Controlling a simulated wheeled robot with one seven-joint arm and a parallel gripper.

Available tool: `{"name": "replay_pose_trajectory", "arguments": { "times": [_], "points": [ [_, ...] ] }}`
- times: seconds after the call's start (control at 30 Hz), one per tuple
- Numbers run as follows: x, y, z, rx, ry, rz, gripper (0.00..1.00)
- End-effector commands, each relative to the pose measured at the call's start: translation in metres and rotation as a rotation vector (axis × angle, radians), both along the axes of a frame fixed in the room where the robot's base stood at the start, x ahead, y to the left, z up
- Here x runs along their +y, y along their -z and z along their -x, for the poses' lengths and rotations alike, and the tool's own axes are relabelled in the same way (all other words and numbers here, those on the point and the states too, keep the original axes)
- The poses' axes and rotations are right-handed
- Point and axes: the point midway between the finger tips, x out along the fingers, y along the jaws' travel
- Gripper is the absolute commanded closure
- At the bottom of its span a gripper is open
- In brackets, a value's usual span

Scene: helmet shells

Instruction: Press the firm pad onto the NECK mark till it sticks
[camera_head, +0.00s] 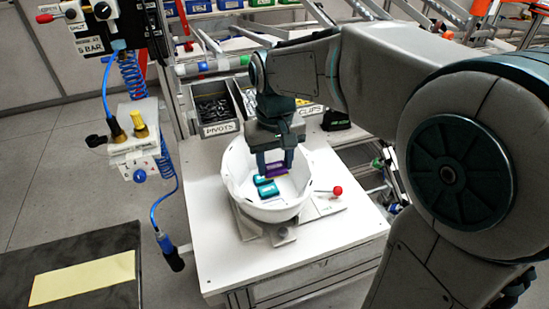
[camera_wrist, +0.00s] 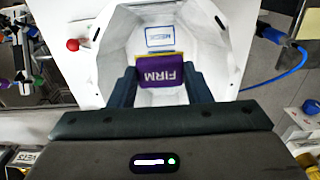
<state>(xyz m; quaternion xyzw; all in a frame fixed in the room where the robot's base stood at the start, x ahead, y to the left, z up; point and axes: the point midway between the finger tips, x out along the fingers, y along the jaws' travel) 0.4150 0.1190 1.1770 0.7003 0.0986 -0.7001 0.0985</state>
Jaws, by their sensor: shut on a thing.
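A white helmet shell (camera_head: 240,205) sits open side up on a fixture on the white bench. My gripper (camera_head: 274,163) reaches down into the shell and is shut on a purple pad (camera_head: 276,170). In the wrist view the pad (camera_wrist: 160,76) reads FIRM upside down, between my two dark fingers, with a yellow strip along its far edge. Beyond it a blue-outlined mark (camera_wrist: 167,36) shows on the shell's inner wall, apart from the pad; its lettering is too small to read surely. Two teal pads (camera_head: 267,189) lie inside the shell. I cannot tell if the purple pad touches the shell.
A red ball knob (camera_head: 337,190) on the fixture stands close to the shell's right side. Bins labelled PIVOTS (camera_head: 217,129) and CLIPS (camera_head: 311,110) stand behind it. A blue coiled hose (camera_head: 165,175) hangs left of the bench. The bench front is clear.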

Motion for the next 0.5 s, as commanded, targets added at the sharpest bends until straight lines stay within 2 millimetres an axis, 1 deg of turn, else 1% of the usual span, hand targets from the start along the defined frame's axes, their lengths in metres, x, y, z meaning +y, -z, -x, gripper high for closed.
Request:
{"name": "replay_pose_trajectory", "arguments": {
  "times": [0.03,0.5],
  "points": [
    [0.0,0.01,0.0,0.001,0.0,0.0,0.77],
    [0.0,0.057,0.0,0.001,0.0,0.0,0.77]
  ]
}}
